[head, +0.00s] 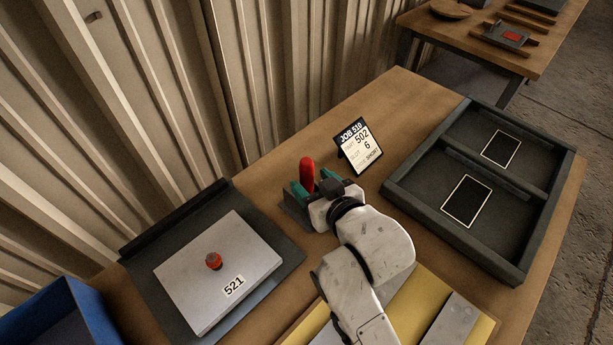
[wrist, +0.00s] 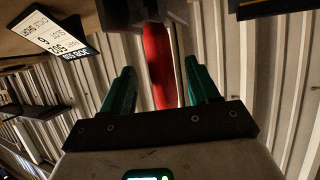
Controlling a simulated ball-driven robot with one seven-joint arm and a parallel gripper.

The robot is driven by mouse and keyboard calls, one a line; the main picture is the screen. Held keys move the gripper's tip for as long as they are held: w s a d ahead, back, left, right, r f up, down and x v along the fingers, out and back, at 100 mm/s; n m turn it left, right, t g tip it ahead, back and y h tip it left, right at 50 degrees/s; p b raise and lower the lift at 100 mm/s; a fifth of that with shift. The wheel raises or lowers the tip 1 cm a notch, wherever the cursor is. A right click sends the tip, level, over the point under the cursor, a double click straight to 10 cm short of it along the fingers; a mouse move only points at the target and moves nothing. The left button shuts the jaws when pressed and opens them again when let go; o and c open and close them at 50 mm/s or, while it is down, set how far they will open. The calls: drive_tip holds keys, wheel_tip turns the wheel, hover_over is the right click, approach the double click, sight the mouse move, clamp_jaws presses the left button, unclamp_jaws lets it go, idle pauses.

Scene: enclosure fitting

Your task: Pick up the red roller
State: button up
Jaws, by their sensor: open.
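The red roller (head: 307,172) stands roughly upright near the back edge of the wooden table, by the job card. It also shows in the wrist view (wrist: 160,68), lengthwise between the two green fingers. My gripper (head: 315,184) is open around the roller, one finger on each side. In the wrist view my gripper (wrist: 158,72) shows a gap on both sides of the roller, wider on the left. The roller's lower part is hidden behind my gripper in the head view.
The job card (head: 358,146) stands close behind the gripper. A dark tray (head: 407,196) with two outlined slots lies right. A plate marked 521 (head: 190,285) with a red knob (head: 213,261) lies left. A blue bin (head: 60,318) is at lower left. A corrugated wall (head: 245,75) rises behind.

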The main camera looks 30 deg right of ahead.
sight(303, 173)
drive_tip(key=p+x, duration=0.1)
drive_tip(key=x, duration=0.4)
drive_tip(key=shift+r, duration=0.15)
drive_tip(key=c, duration=1)
drive_tip(key=shift+c, duration=0.5)
drive_tip(key=shift+r, duration=0.1)
